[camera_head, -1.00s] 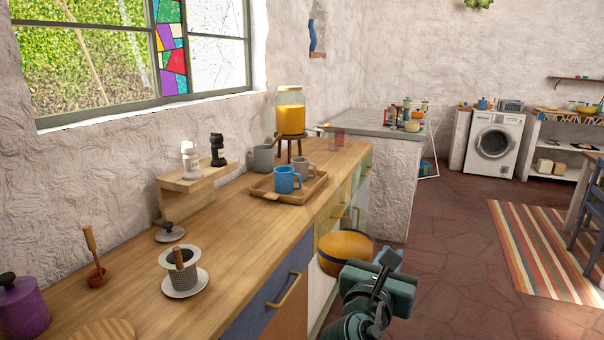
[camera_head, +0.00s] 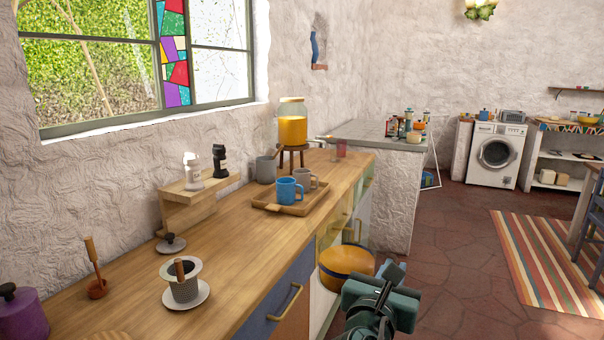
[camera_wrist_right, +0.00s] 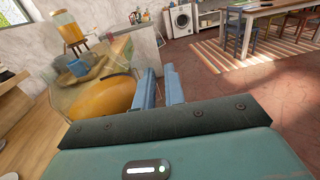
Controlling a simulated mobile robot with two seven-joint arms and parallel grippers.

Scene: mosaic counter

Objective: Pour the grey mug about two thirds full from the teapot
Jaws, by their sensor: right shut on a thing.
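A glass teapot of amber tea (camera_head: 347,262) hangs beside the counter front, roughly upright; it is also large in the right wrist view (camera_wrist_right: 108,96). My right gripper (camera_head: 390,277) is shut on the teapot, with its blue fingers (camera_wrist_right: 159,88) at the near side; the exact grip is hard to see. A plain grey mug (camera_head: 265,169) stands on the counter behind the wooden tray (camera_head: 263,204). A brownish-grey mug (camera_head: 306,179) and a blue mug (camera_head: 288,191) stand on the tray. The insides of the mugs are not clear. My left gripper is out of view.
A drink dispenser with yellow liquid (camera_head: 292,126) stands on a stool behind the tray. A coffee dripper (camera_head: 183,283), a small lid (camera_head: 171,243) and a wooden shelf with two grinders (camera_head: 192,198) are nearer. The counter between dripper and tray is clear.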

